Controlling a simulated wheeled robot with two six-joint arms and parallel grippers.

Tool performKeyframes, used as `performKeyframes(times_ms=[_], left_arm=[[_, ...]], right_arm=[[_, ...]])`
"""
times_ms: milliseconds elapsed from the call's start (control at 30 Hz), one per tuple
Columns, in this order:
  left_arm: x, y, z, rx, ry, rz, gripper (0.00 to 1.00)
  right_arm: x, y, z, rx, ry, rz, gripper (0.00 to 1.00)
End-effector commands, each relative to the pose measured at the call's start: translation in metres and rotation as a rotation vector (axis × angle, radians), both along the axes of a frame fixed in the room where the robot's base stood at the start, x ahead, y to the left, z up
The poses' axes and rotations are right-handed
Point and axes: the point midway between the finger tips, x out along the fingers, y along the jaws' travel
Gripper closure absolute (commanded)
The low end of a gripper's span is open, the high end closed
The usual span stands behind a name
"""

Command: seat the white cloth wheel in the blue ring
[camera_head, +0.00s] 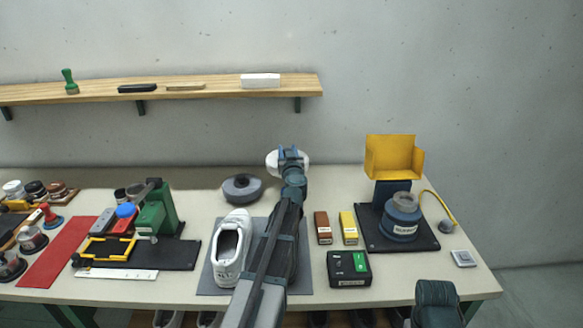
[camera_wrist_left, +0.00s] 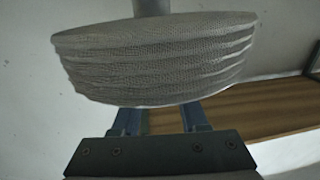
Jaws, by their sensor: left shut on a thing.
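The white cloth wheel (camera_head: 272,163) is held at the tip of my left gripper (camera_head: 290,155), raised in front of the wall beyond the table's middle. In the left wrist view the wheel (camera_wrist_left: 155,62) shows ribbed cloth layers and a grey hub stub on its far side. The fingers of the left gripper (camera_wrist_left: 162,120) reach behind its near face, so the grip itself is hidden. A blue ring-shaped holder (camera_head: 401,230) with a label stands on a black mat at the right; a grey round part (camera_head: 404,202) shows in its top. My right gripper is not in view.
A dark grey disc (camera_head: 243,188) lies on the table left of my arm. A white shoe (camera_head: 229,250) sits on a grey mat. A yellow hood (camera_head: 392,157) stands behind the blue holder. Brown (camera_head: 323,228) and yellow (camera_head: 348,229) boxes lie between. A wooden shelf (camera_head: 205,89) is on the wall.

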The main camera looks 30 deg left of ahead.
Motion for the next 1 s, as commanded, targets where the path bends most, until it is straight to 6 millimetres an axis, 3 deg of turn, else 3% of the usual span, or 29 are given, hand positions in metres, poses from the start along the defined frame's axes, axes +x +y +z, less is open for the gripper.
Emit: performKeyframes(times_ms=[33,200,500,700,1000], left_arm=[[0.019,0.011,-0.011,0.000,0.000,0.081,1.00],[0.037,0.032,-0.028,0.001,0.000,0.376,1.00],[0.040,0.020,-0.050,0.002,0.000,0.801,1.00],[0.035,0.006,-0.056,0.002,0.000,0.938,1.00],[0.031,0.003,-0.057,0.002,0.000,0.969,1.00]], right_arm=[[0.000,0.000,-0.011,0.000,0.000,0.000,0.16],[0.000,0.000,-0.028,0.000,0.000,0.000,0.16],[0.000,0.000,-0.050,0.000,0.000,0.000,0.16],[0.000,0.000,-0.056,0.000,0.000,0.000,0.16],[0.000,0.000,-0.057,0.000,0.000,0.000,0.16]])
